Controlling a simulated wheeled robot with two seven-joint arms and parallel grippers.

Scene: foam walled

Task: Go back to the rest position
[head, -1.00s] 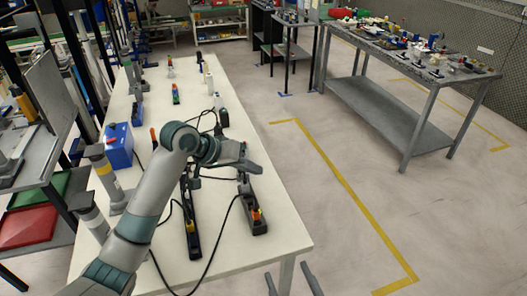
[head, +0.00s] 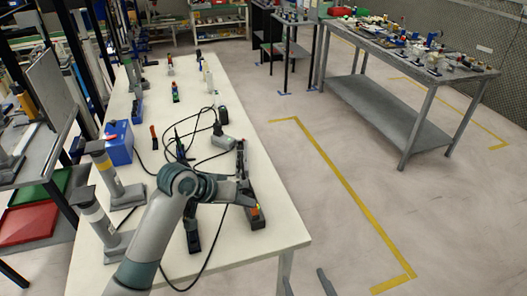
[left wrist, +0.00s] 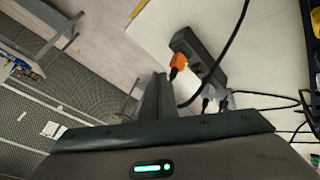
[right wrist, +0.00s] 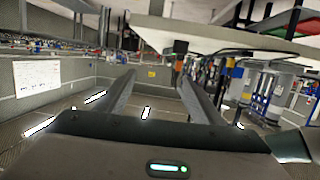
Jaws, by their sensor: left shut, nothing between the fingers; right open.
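My left arm reaches in from the lower left over the white table (head: 280,235). Its gripper (head: 246,190) is shut and empty, above or beside a black power strip (head: 255,218) with an orange plug. The left wrist view shows the closed fingers (left wrist: 160,80) near that strip (left wrist: 200,52); I cannot tell the exact gap between them. My right gripper (head: 307,282) shows only as two separate fingertips at the bottom edge, off the table's right side. In the right wrist view its fingers (right wrist: 155,85) are open with nothing between them.
Black cables (head: 207,150) loop across the table. Another strip (head: 193,237) lies by my left forearm. Grey cylindrical devices (head: 116,178) and a blue box (head: 119,143) stand on the left. Open floor (head: 385,210) lies right of the table, before a grey workbench (head: 395,45).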

